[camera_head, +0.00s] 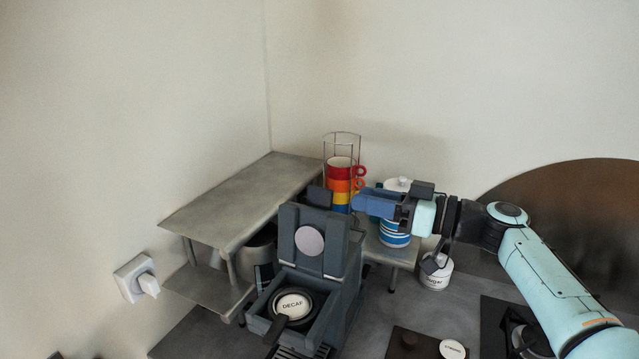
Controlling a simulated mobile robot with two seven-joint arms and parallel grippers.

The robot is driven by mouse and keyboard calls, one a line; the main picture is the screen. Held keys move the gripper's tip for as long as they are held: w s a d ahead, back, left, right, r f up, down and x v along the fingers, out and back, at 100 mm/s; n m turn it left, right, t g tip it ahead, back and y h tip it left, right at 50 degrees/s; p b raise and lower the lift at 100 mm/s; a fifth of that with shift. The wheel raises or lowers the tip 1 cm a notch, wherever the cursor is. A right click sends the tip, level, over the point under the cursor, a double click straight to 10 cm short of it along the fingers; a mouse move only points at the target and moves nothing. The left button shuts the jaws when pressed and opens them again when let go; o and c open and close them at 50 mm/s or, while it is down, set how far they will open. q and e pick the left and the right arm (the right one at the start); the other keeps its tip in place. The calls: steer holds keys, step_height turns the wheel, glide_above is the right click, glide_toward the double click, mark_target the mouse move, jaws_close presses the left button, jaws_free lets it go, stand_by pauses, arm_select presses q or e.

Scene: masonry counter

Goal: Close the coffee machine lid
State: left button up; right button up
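The dark grey coffee machine (346,292) stands on the counter. Its lid (322,250) is open and stands upright, with a pale round disc on its inner face. My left gripper is not in view.
A grey metal shelf (225,205) stands behind and left of the machine. Stacked coloured mugs (340,185) in a wire rack and a blue-striped jar (396,238) are near my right gripper.

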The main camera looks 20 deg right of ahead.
mark_target(320, 188)
steer(key=p+x, duration=0.2)
steer(key=x, duration=0.8)
steer(key=shift+w+d, duration=0.15)
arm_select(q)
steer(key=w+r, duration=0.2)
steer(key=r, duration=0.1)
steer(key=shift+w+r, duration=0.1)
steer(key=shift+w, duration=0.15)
arm_select(e)
jaws_close()
